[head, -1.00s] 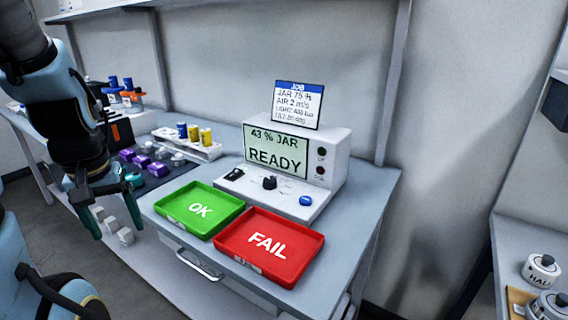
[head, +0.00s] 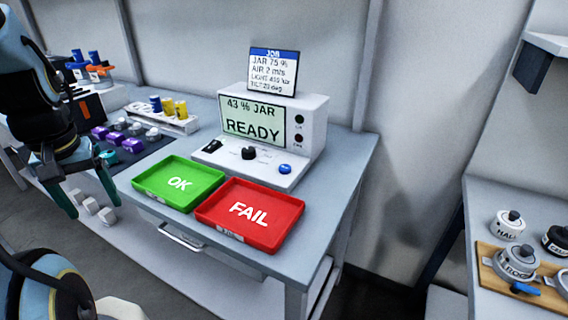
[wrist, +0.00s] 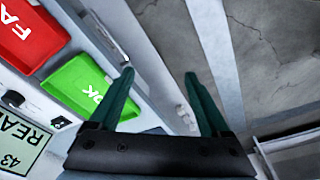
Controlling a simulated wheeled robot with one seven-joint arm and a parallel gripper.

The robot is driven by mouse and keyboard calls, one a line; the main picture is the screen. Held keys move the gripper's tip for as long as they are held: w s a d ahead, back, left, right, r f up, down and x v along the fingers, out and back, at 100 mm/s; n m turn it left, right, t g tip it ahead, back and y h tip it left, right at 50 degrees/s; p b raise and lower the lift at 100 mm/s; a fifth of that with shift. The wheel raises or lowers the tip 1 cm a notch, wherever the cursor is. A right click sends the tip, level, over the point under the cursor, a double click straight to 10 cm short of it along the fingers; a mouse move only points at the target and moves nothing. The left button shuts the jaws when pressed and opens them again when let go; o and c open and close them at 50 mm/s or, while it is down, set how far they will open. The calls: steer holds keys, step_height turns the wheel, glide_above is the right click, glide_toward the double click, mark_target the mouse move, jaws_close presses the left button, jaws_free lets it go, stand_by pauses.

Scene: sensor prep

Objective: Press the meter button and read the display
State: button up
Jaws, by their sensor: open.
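The meter (head: 310,125) is a white box at the back of the bench. Its display (head: 253,119) reads "43 % JAR" and "READY". On its sloped front are a black knob (head: 249,153), a dark switch (head: 212,146) and a blue button (head: 285,169). My gripper (head: 92,205) is open and empty, left of the green tray and well away from the meter. In the wrist view, my gripper (wrist: 158,88) has its fingers apart with nothing between them, and part of the display (wrist: 25,135) shows at lower left.
A green OK tray (head: 150,188) and a red FAIL tray (head: 222,226) lie empty in front of the meter. A job card (head: 273,72) stands on the meter. A rack with yellow and blue cylinders (head: 168,120) is left. Another bench at right holds round weights (head: 508,225).

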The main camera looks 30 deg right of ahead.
stand_by(0.4)
jaws_close()
stand_by(0.4)
stand_by(1.1)
